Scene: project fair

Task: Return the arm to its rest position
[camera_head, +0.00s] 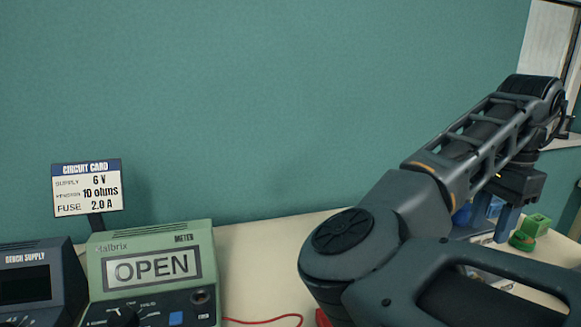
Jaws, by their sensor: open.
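My arm (420,205) reaches across the right side, out over the bench, bends at its far end and points down. My gripper (494,214) hangs there above the right part of the bench, small and partly hidden behind my nearer arm links. Its fingers look apart, with nothing seen held between them. I cannot tell whether the gripper touches either.
A green meter (150,240) reading OPEN stands at the left beside a dark bench supply (35,258). A circuit card sign (87,188) stands behind them. A red lead (265,321) lies on the bench (255,260). A teal wall (270,100) closes the back; the air before it at upper left is free.

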